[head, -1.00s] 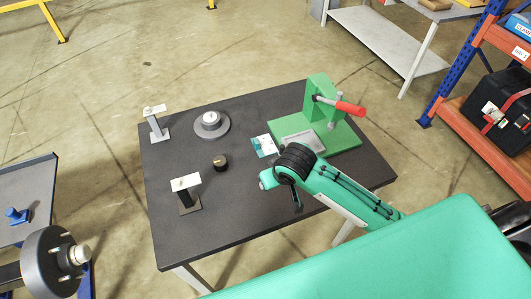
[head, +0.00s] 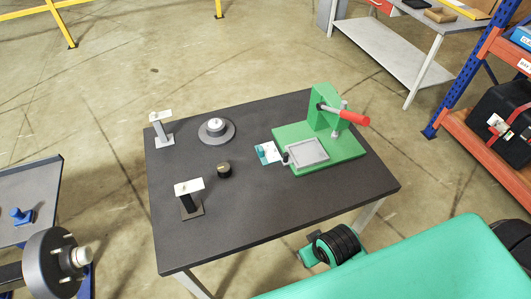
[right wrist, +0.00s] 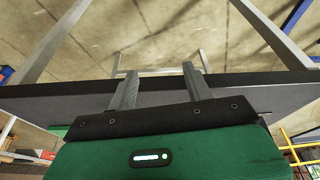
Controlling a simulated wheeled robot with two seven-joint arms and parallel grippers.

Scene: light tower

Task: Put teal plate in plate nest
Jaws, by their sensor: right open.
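The green press fixture (head: 352,148) with a red-handled lever stands on the right of the dark table. A pale grey square frame (head: 322,156) lies on its base and looks like the plate nest. A small teal piece (head: 261,151) shows with a white card left of the fixture; I cannot tell whether it is the teal plate. My right arm's end is low beyond the table's front edge in the head view, fingers hidden. In the right wrist view my right gripper (right wrist: 161,88) is open, its two fingers apart with nothing between them, close to the table edge. My left gripper is not in view.
On the dark table (head: 255,206) stand a grey round base (head: 216,131), a black knob (head: 224,170) and two small posts with white tops (head: 162,129) (head: 189,197). The front right tabletop is clear. A blue and orange rack (head: 470,125) stands at right.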

